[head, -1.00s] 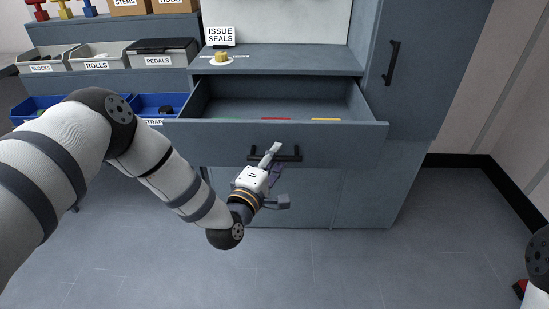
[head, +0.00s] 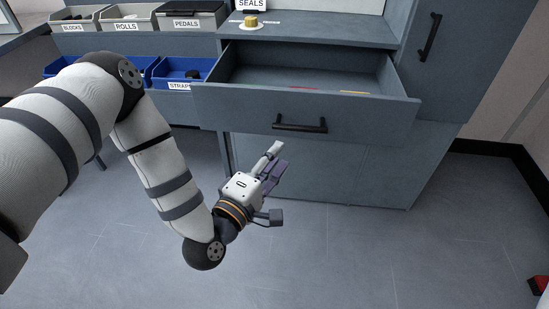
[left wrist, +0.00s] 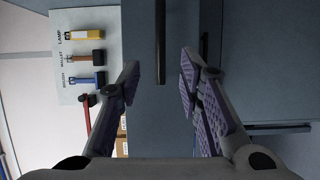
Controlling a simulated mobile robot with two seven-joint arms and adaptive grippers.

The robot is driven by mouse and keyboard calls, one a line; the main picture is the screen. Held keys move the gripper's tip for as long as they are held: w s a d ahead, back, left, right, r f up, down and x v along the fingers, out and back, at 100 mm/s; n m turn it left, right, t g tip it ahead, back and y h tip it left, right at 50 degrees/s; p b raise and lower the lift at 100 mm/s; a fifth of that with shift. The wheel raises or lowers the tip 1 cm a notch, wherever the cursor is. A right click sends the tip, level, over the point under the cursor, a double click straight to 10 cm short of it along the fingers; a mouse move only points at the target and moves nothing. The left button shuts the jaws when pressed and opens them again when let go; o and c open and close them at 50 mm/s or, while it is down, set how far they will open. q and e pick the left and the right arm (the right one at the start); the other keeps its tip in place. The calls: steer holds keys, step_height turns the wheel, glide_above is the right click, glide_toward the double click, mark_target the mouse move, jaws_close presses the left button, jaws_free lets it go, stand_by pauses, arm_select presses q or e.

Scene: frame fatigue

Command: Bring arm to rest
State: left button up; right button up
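My left gripper (head: 278,157) is in front of the grey cabinet, just below and apart from the black handle (head: 299,128) of the open drawer (head: 262,113). In the left wrist view the fingers (left wrist: 160,72) are spread with nothing held between them. The dark handle bar (left wrist: 160,42) shows beyond the fingertips, in line with the gap. My left arm (head: 165,165) reaches in from the left, bent at the elbow. My right gripper is out of view.
The drawer sticks out from the cabinet, with red and yellow strips inside. Blue bins (head: 180,75) stand at the left beneath grey bins (head: 192,15). A brass-coloured piece (head: 251,20) sits on the counter. The floor (head: 330,255) in front is clear.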

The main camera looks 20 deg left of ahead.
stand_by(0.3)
arm_select(q)
steer(key=s+d+f+m+g+h+p, duration=0.1)
steer(key=s+d+f+m+g, duration=0.1)
steer(key=s+f+m+g, duration=0.45)
steer(key=s+d+f+m+g+h+p, duration=0.1)
steer(key=s+d+f+m+g, duration=0.2)
steer(key=s+f, duration=0.55)
steer(key=s+a+m+g+y, duration=0.2)
steer(key=s+a+m+g, duration=0.1)
steer(key=s, duration=0.9)
steer(key=s+a+m+g+y+p, duration=0.1)
steer(key=s+a+m+g, duration=0.3)
steer(key=s, duration=0.9)
steer(key=a+g, duration=0.2)
steer(key=g, duration=0.2)
steer(key=shift+s+r+y, duration=0.2)
steer(key=shift+s+y, duration=0.1)
steer(key=shift+y, duration=0.1)
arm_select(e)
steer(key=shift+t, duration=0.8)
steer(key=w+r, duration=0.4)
arm_select(q)
steer(key=shift+a, duration=0.1)
